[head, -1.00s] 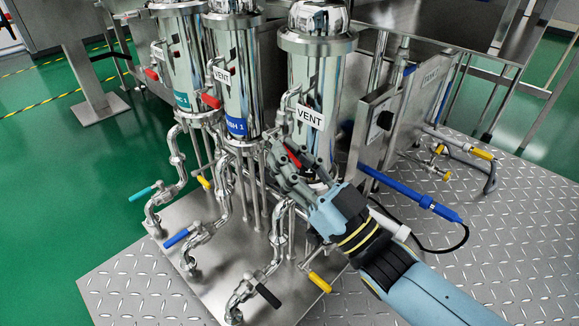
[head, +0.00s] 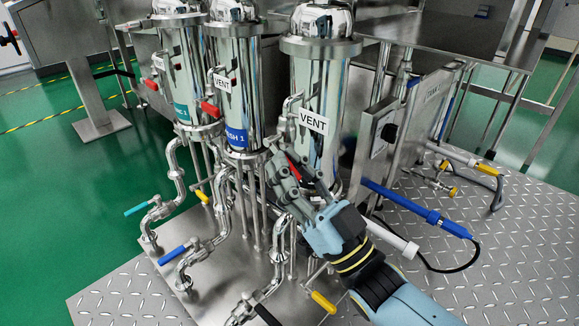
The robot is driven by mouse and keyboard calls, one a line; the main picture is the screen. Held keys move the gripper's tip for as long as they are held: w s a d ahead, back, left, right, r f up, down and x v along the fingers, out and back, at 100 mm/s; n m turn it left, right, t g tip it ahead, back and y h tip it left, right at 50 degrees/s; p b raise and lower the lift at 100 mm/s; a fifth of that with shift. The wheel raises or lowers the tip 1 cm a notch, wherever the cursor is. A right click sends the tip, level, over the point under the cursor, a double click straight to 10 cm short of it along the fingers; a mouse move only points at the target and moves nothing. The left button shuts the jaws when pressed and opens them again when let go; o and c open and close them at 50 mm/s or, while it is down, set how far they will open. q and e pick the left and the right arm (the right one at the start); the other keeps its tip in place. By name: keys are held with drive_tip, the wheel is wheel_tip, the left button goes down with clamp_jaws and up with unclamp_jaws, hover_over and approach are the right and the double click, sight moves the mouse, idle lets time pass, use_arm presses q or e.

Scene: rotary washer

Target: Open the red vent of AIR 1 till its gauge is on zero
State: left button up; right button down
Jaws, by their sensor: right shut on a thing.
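The rightmost steel filter housing (head: 318,85) stands upright with a white VENT sign (head: 313,122) on its front. A small red vent handle (head: 294,172) shows below the sign, between the dark fingers of my right gripper (head: 283,174). That gripper is shut on the handle, and its fingers hide most of it. I cannot read an AIR 1 label; the gripper covers the lower part of this housing. No gauge face can be made out. My left gripper is not in view.
Two more housings stand to the left, one with a blue label (head: 236,138), both with red vent handles, one of them here (head: 210,109). Pipes with a teal lever (head: 136,209), a blue lever (head: 171,255) and a yellow lever (head: 323,302) stand below. A blue-and-white wand (head: 418,208) lies right.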

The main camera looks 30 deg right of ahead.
drive_tip(key=c, duration=1.4)
unclamp_jaws()
drive_tip(key=shift+o, duration=0.2)
drive_tip(key=v, duration=1.2)
drive_tip(key=shift+c, duration=0.4)
